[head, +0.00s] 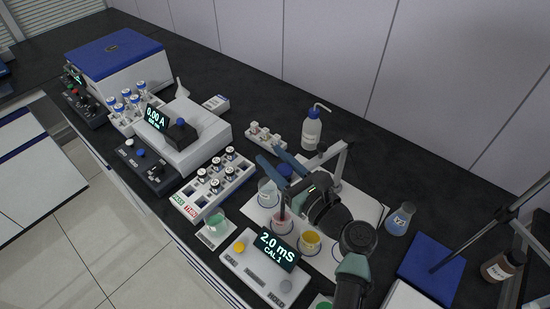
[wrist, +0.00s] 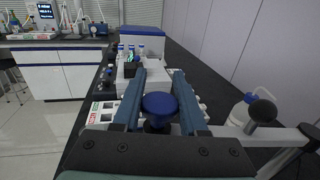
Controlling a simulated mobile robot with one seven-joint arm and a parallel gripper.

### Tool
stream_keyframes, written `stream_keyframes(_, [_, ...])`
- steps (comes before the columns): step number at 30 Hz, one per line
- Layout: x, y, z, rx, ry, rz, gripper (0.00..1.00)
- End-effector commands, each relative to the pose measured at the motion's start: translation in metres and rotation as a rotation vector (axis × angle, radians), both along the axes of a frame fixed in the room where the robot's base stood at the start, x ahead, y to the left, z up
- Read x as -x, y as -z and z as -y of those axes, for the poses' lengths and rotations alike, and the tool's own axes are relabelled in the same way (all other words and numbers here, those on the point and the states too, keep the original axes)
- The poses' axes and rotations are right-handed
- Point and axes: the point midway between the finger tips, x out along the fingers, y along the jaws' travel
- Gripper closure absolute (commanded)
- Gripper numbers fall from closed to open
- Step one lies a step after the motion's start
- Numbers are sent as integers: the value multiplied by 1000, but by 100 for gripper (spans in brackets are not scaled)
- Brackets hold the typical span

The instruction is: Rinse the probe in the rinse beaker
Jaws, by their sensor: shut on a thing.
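My gripper (head: 269,154) has two blue fingers and is shut on the probe, gripping it near its blue cap (wrist: 160,105), which shows between the fingers in the wrist view. The probe's dark shaft (head: 282,208) hangs down below the gripper and appears to reach into the beaker of pink liquid (head: 283,224); its tip is hidden. A beaker of clear liquid (head: 268,193), perhaps the rinse beaker, stands just behind and left of it. A beaker of amber liquid (head: 310,243) stands to the right. The meter (head: 262,268) in front reads 2.0 mS, CAL 1.
A probe stand (head: 341,165) and a wash bottle (head: 312,130) rise behind the beakers. A vial rack (head: 212,186) and small dish scale (head: 215,229) stand left. Dark bench lies clear at the back.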

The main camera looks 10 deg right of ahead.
Motion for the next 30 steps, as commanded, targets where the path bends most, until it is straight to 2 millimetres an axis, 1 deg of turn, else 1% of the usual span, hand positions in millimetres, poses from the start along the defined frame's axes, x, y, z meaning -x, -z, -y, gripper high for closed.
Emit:
stream_keyframes(1, [0,-8,0,0,0,0,100])
stream_keyframes(5, [0,-26,0,0,1,1,100])
stream_keyframes(12, [0,-64,0,1,0,1,100])
stream_keyframes(15, [0,-76,0,1,0,1,100])
stream_keyframes(18, [0,-81,0,1,0,1,100])
stream_keyframes(28, [-1,-83,0,1,0,9,100])
stream_keyframes(29, [-1,-83,0,0,0,10,53])
stream_keyframes(30, [-1,-84,0,0,0,10,45])
